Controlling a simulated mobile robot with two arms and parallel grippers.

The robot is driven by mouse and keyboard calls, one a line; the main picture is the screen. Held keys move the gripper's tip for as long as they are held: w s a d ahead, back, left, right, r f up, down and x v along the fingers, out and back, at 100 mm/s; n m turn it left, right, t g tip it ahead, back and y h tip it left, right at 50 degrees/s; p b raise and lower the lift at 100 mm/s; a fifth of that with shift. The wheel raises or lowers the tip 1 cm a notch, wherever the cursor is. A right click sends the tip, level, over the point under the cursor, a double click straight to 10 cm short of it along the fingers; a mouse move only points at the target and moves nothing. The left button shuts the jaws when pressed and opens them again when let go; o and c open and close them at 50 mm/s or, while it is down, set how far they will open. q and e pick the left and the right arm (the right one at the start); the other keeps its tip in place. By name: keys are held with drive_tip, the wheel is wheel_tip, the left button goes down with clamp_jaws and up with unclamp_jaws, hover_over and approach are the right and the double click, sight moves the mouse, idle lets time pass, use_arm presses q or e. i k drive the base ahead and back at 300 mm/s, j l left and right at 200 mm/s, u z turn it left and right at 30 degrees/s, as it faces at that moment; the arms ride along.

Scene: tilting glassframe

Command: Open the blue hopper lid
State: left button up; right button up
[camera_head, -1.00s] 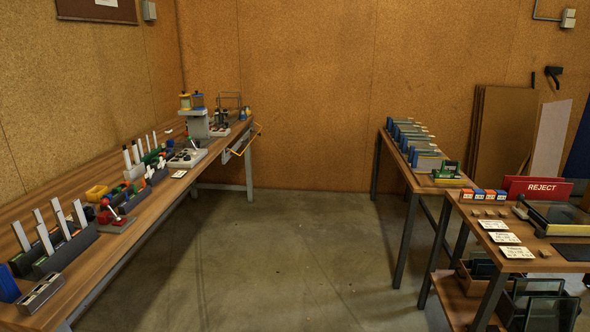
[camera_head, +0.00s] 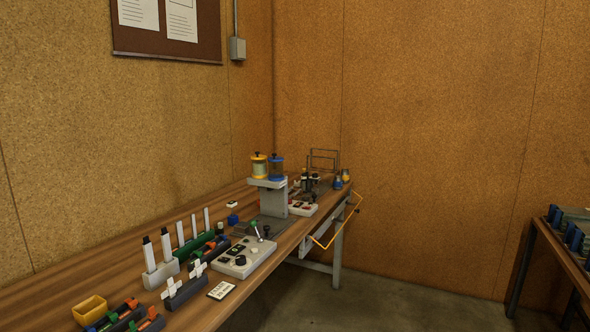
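The blue hopper lid (camera_head: 276,158) tops a clear hopper on the right side of a grey stand (camera_head: 274,200) at the far part of the left workbench. A dark knob sits on top of the lid, and the lid looks shut. A matching hopper with a yellow lid (camera_head: 258,158) stands just left of it and looks pale inside. Neither of my grippers shows in the head view.
The long wooden workbench (camera_head: 205,310) runs along the left wall. A grey control box (camera_head: 243,257), marker holders and a yellow bin (camera_head: 90,310) stand nearer. A yellow bar frame (camera_head: 338,222) juts from the bench's right edge. Clear floor (camera_head: 380,303) lies right of the bench.

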sight(274, 159)
drive_tip(key=i+l+u, duration=0.15)
drive_tip(key=i+u, duration=0.15)
drive_tip(key=u, duration=0.15)
drive_tip(key=i+l+u, duration=0.25)
drive_tip(key=u, duration=0.2)
drive_tip(key=i+l+u, duration=0.2)
drive_tip(key=u, duration=0.2)
drive_tip(key=i+l+u, duration=0.1)
drive_tip(key=l+u, duration=0.35)
